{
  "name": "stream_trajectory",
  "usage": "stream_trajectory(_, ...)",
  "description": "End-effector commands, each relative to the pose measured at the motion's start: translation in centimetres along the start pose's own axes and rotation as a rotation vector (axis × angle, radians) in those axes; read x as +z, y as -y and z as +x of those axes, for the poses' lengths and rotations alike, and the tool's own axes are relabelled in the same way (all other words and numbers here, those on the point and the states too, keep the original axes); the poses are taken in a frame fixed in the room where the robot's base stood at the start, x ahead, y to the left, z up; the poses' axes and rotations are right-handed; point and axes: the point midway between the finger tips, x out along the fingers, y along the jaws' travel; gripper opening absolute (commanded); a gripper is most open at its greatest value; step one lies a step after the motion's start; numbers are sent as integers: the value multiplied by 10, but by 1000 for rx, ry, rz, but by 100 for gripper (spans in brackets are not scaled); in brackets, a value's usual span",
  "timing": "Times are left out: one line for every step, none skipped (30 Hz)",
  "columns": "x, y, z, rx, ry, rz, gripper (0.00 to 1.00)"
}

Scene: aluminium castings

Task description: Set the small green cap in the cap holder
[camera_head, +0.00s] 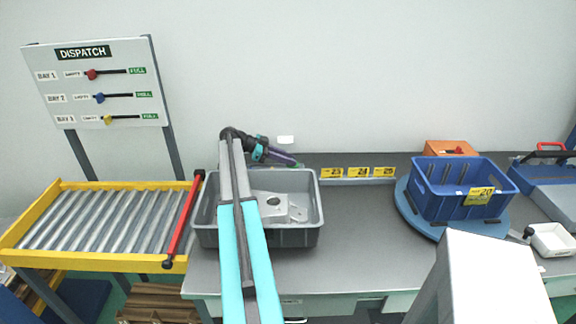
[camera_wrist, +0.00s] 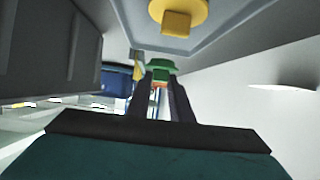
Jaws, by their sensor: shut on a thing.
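My gripper (camera_wrist: 160,82) has its two dark fingers shut on the small green cap (camera_wrist: 158,66), which sits at the fingertips in the wrist view. In the head view my gripper (camera_head: 284,158) is over the far edge of the grey bin, pointing right and slightly down. The cap is too small there to make out clearly. I cannot identify the cap holder for certain in either view. A yellow round part with a square block (camera_wrist: 178,16) shows on a grey surface at the top of the wrist view, apart from the cap.
The grey bin (camera_head: 262,238) holds metal castings (camera_head: 270,204). A roller conveyor (camera_head: 100,218) is left. The middle bench (camera_head: 360,230) is clear.

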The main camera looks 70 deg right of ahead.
Motion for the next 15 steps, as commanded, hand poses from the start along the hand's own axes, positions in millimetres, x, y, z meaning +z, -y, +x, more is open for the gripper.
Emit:
stream_trajectory(1, 0, 0, 0, 0, 0, 0)
stream_trajectory(1, 0, 0, 0, 0, 0, 0)
stream_trajectory(1, 0, 0, 0, 0, 0, 0)
stream_trajectory(1, 0, 0, 0, 0, 0, 0)
stream_trajectory(1, 0, 0, 0, 0, 0, 0)
stream_trajectory(1, 0, 0, 0, 0, 0, 0)
stream_trajectory(0, 0, 0, 0, 0, 0, 0)
stream_trajectory(1, 0, 0, 0, 0, 0, 0)
stream_trajectory(1, 0, 0, 0, 0, 0, 0)
stream_trajectory(2, 0, 1, 0, 0, 0, 0)
stream_trajectory(2, 0, 1, 0, 0, 0, 0)
stream_trajectory(4, 0, 2, 0, 0, -1, 0)
stream_trajectory(6, 0, 3, 0, 0, -1, 0)
stream_trajectory(8, 0, 4, 0, 0, -1, 0)
stream_trajectory(11, 0, 6, 0, 0, -1, 0)
